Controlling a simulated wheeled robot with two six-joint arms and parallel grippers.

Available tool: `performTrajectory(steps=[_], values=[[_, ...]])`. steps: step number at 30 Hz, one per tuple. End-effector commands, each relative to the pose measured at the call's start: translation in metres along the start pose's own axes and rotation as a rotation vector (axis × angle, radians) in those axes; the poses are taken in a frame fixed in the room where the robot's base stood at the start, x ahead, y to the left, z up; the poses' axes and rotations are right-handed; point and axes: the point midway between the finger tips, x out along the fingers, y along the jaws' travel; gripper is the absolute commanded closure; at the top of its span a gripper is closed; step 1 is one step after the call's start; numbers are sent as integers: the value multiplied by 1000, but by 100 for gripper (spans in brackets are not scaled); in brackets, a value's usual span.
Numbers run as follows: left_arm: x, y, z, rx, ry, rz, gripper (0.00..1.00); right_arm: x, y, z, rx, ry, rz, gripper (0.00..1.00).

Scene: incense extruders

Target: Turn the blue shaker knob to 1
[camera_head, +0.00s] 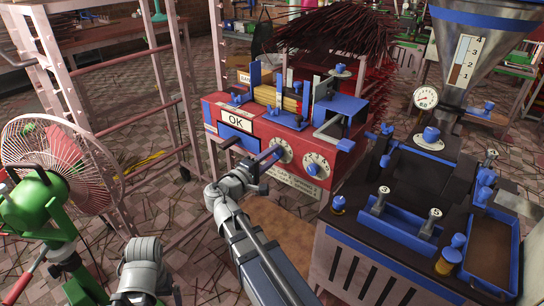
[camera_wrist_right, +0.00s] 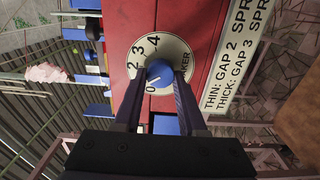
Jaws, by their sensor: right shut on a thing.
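The blue shaker knob (camera_wrist_right: 160,73) sits in the middle of a white dial (camera_wrist_right: 178,50) on the red machine panel. In the wrist view the numerals 0, 2, 3 and 4 show around it. The 1 is not readable, near the left finger. A pale mark on the knob's lower left points to the side near the 0. My right gripper (camera_wrist_right: 160,85) is shut on the knob, with one finger on each side. In the head view my right gripper (camera_head: 269,158) reaches the left dial (camera_head: 285,150) of the red machine (camera_head: 213,109). My left gripper is not in view.
A second dial with a blue knob (camera_head: 313,168) is right of the shaker dial. An OK sign (camera_head: 238,121) stands to its left. A dark-topped machine (camera_head: 350,220) with blue trays stands at the right. A fan (camera_head: 80,165) and pink rack (camera_head: 130,125) are at the left.

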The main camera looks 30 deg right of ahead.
Motion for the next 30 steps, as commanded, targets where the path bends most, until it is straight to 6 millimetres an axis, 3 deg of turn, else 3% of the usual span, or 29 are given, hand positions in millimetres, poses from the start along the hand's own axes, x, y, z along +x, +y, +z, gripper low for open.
performTrajectory(steps=[6,7,14,23,30], values=[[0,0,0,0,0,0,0,0,-1,1,0,0,-3,100],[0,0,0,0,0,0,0,0,-1,0,0,0,-3,56],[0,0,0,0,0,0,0,0,0,0,-1,0,-1,30],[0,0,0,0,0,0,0,-3,0,0,-2,1,-1,30],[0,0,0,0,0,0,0,-37,0,0,-1,4,-1,30]])
